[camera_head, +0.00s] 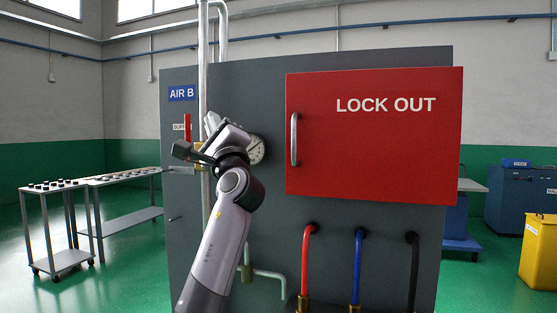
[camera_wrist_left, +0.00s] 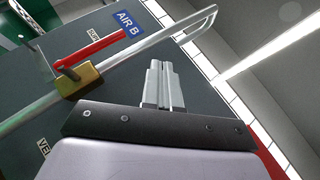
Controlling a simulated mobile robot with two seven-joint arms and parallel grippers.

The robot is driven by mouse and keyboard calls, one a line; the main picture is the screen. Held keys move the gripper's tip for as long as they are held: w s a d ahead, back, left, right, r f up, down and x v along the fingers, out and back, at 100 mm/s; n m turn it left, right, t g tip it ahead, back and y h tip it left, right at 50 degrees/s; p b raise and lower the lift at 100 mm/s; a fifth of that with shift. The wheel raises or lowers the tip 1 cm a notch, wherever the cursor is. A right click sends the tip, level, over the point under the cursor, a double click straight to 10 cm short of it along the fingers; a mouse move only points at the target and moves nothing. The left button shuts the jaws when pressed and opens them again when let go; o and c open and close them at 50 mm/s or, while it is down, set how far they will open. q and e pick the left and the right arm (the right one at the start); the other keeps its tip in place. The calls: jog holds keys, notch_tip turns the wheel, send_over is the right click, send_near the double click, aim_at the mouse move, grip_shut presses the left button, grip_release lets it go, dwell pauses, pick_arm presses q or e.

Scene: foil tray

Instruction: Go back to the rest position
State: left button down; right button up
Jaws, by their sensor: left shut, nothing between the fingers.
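The red handle also shows in the head view (camera_head: 187,126), standing upright beside the pipe. My right gripper is not in view.
A red LOCK OUT door (camera_head: 376,145) with a metal handle (camera_head: 294,139) is right of my arm. Red (camera_head: 306,260), blue (camera_head: 357,265) and black (camera_head: 412,268) hoses hang below. Tables (camera_head: 120,177) stand at left.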

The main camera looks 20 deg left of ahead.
pick_arm(q)
jog(key=s+d+f+n+g+h, duration=0.15)
jog(key=f+h, duration=0.35)
jog(key=f, duration=1.2)
jog(key=s+d+f+n+g+h, duration=0.1)
jog(key=s+d+f+n+h, duration=0.3)
jog(key=f, duration=1.3)
jog(key=s+d+f+g+h, duration=0.15)
jog(key=s+f+h, duration=0.35)
jog(key=f, duration=0.7)
jog(key=s+d+f+n+g+h, duration=0.2)
jog(key=s+d+f, duration=0.15)
jog(key=s, duration=0.45)
jog(key=s+d+f+n+g+h, duration=0.25)
jog(key=s+f, duration=0.25)
jog(key=s, duration=0.4)
jog(key=s+d+f+n+g+h, duration=0.1)
jog(key=s+d+f+g+h, duration=0.15)
jog(key=s+d+f, duration=0.4)
jog(key=w+f+t+h, duration=0.1)
jog(key=w+f+t, duration=0.3)
jog(key=f+t, duration=0.2)
jog(key=shift+w+d+f, duration=0.25)
jog(key=shift+f, duration=0.25)
jog(key=shift+t, duration=0.3)
